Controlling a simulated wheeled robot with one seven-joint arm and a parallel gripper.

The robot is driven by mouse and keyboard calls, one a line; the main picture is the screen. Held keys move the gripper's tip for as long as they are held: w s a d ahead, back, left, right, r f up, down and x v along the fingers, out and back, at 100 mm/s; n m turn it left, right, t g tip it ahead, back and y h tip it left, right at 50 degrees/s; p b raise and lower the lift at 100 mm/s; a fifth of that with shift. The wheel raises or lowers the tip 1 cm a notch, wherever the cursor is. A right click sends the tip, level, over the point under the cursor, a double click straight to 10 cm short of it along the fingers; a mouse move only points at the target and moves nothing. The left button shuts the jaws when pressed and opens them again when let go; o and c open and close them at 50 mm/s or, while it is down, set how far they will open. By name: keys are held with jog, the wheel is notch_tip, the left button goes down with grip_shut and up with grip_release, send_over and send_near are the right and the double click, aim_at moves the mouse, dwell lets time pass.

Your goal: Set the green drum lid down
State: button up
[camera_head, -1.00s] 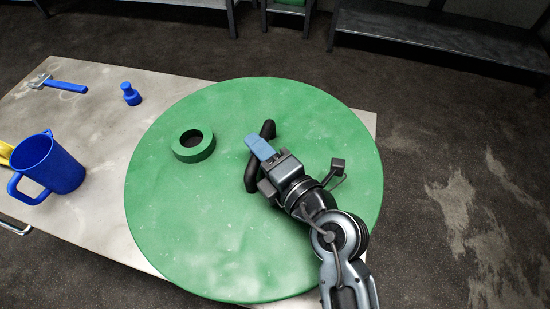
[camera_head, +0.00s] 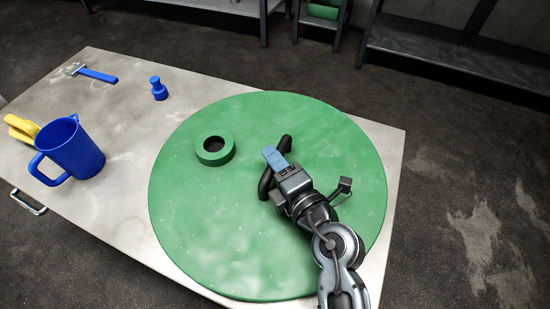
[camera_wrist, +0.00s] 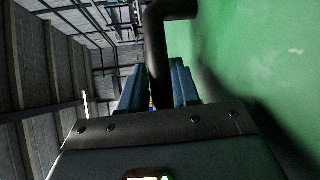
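The large round green drum lid (camera_head: 215,225) is level over the right part of the metal table in the head view. A black bar handle (camera_head: 285,145) stands on its middle, and a raised green ring (camera_head: 215,151) sits on its upper left. My gripper (camera_head: 272,156) is at the handle. In the wrist view its two blue fingers (camera_wrist: 158,85) are on either side of the black handle (camera_wrist: 156,45), closed on it, with the green lid surface (camera_wrist: 240,50) along the right. Whether the lid's underside touches the table is hidden.
The table (camera_head: 120,125) shows bare metal at left and a strip at right. A blue jug (camera_head: 75,155), yellow object (camera_head: 20,128), blue bottle-shaped piece (camera_head: 158,89) and blue-handled tool (camera_head: 97,75) stand left of the lid. Dark shelving (camera_head: 455,55) stands behind across open floor.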

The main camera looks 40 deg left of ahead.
jog(key=o, duration=0.4)
jog(key=v, duration=1.2)
jog(key=shift+p, duration=0.4)
jog(key=shift+s+d, duration=0.15)
jog(key=shift+d, duration=0.15)
jog(key=s+d+r+m+t+h, duration=0.2)
jog(key=s+d+m+h, duration=0.3)
jog(key=d+m, duration=0.5)
jog(key=s+d+r+m+t+h, duration=0.3)
jog(key=s+d+m+h, duration=0.2)
jog(key=s+d+m, duration=0.5)
jog(key=s+d+r+m+t+h, duration=0.2)
jog(key=s+d+m+h, duration=0.2)
jog(key=s+d+m, duration=0.4)
jog(key=shift+s+d+r+m+t+h, duration=0.1)
jog(key=shift+d+r+m+t+h, duration=0.1)
jog(key=shift+d+m, duration=0.75)
jog(key=shift+s+d+r+m+t+h, duration=0.15)
jog(key=shift+d+m, duration=0.4)
jog(key=shift+m, duration=0.8)
jog(key=shift+w, duration=0.1)
